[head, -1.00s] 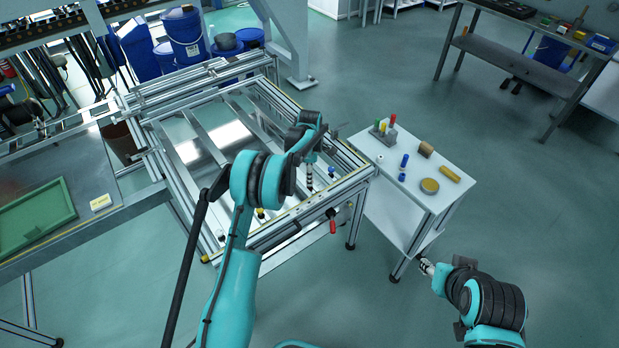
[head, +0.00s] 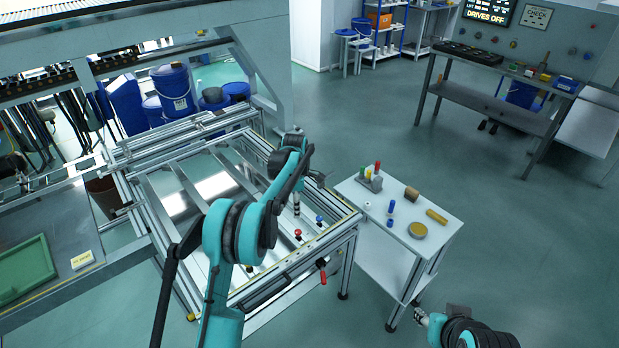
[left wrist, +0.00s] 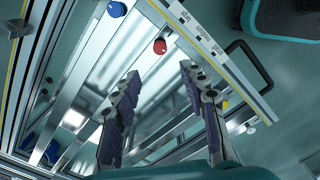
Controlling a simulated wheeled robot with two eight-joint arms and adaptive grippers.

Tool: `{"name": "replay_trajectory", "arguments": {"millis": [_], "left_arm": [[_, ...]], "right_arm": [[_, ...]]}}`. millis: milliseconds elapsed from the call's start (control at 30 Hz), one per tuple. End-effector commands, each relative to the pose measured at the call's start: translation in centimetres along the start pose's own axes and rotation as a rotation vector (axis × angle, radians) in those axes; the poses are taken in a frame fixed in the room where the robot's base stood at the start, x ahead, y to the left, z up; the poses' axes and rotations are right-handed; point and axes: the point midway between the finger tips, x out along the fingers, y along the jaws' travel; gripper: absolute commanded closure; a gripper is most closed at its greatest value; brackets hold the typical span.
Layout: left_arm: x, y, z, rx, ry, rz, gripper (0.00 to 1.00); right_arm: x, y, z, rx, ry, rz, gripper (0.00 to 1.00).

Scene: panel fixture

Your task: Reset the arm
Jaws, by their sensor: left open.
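My left arm reaches in over the metal panel frame (head: 345,217). Its gripper (head: 297,207) hangs above the frame's near right part. In the left wrist view the two dark fingers (left wrist: 160,76) are spread apart with nothing between them. A red knob (head: 298,233) and a blue knob (head: 319,218) sit on the frame close to the gripper. They also show beyond the fingertips in the left wrist view, red (left wrist: 160,46) and blue (left wrist: 117,9). My right gripper (head: 421,316) is at the lower right, small and partly seen, beside the white cart's leg.
A white cart (head: 447,223) with small parts and a yellow tin (head: 417,230) stands right of the frame. A red-handled clamp (head: 322,277) hangs at the frame's near edge. A green tray (head: 27,262) lies at left. Open floor extends at right.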

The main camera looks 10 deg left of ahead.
Motion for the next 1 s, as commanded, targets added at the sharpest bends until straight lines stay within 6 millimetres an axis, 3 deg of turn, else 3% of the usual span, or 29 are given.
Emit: {"name": "replay_trajectory", "arguments": {"millis": [167,267,367,500,700,833,1000], "left_arm": [[-0.5,-0.2,0.0,0.015,-0.001,0.005,0.57],[-2.4,-1.0,-0.1,0.077,-0.005,0.025,0.57],[-5.6,-2.8,-0.2,0.199,-0.009,0.067,0.57],[-10.4,-6.5,-0.7,0.419,-0.004,0.143,0.57],[-15.4,-13.2,-1.8,0.734,0.032,0.254,0.57],[-17.3,-17.9,-2.7,0.937,0.074,0.324,0.57],[-18.0,-24.4,-4.0,1.197,0.151,0.411,0.57]], "right_arm": [[0.0,0.0,0.0,0.0,0.0,0.0,0.6],[0.0,0.0,0.0,0.0,0.0,0.0,0.6],[0.0,0.0,0.0,0.0,0.0,0.0,0.6],[0.0,0.0,0.0,0.0,0.0,0.0,0.6],[0.0,0.0,0.0,0.0,0.0,0.0,0.6],[0.0,0.0,0.0,0.0,0.0,0.0,0.6],[0.0,0.0,0.0,0.0,0.0,0.0,0.6]]}}
